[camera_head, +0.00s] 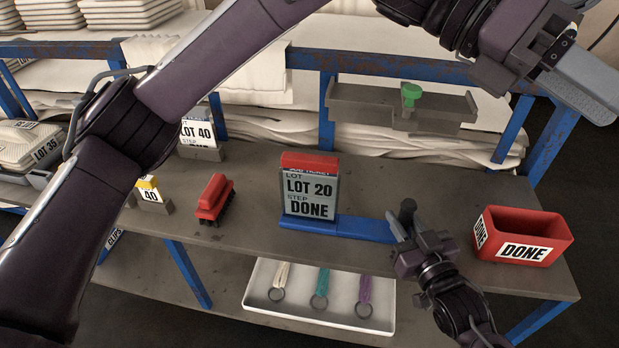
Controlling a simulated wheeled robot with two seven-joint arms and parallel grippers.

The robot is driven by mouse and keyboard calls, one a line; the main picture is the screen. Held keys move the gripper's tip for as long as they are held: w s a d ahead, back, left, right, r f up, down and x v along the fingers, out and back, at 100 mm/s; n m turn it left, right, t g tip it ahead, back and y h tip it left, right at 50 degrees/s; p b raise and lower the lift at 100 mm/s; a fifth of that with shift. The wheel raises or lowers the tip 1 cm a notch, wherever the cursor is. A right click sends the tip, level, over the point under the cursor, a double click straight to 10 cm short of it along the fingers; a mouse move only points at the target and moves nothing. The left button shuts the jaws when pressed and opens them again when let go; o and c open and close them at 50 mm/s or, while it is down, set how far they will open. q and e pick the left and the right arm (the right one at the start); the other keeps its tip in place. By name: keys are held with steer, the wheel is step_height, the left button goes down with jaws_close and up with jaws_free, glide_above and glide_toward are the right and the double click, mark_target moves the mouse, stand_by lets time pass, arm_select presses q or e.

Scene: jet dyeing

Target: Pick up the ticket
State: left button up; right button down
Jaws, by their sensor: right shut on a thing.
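A ticket (310,193) reading "LOT 20 STEP DONE", with a red top edge, stands upright on a blue base (345,227) on the grey bench. My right gripper (403,223) comes from the lower right and is shut on a dark knob (407,208) at the right end of the blue base. It is apart from the ticket. The exact contact is small and partly hidden. Another ticket (198,134), reading "LOT 40", stands at the back left, partly covered by my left arm. My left gripper (585,85) is at the upper right, away from the bench top; its jaw opening is unclear.
A red "DONE" bin (522,236) stands at the right end of the bench. A red brush (214,198) and a small yellow-topped "40" block (150,192) are left. A white tray (275,308) with several tagged rings is below. A grey shelf (350,108) holds a green knob (410,93).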

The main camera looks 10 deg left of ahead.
arm_select(q)
step_height(320, 180, down, 8)
steer(key=w+t+y, duration=0.2)
steer(key=y, duration=0.1)
steer(key=t+y, duration=0.6)
steer(key=y, duration=0.4)
glide_above(309, 160)
steer(key=f, duration=0.7)
steer(key=shift+d+f, duration=0.25)
steer(key=shift+f, duration=0.1)
steer(key=f, duration=0.6)
steer(key=shift+a, duration=0.25)
steer(key=shift+w+f, duration=0.2)
steer(key=shift+f, duration=2.75)
jaws_close()
arm_select(e)
steer(key=c, duration=1.1)
jaws_free()
arm_select(q)
step_height(309, 160, up, 18)
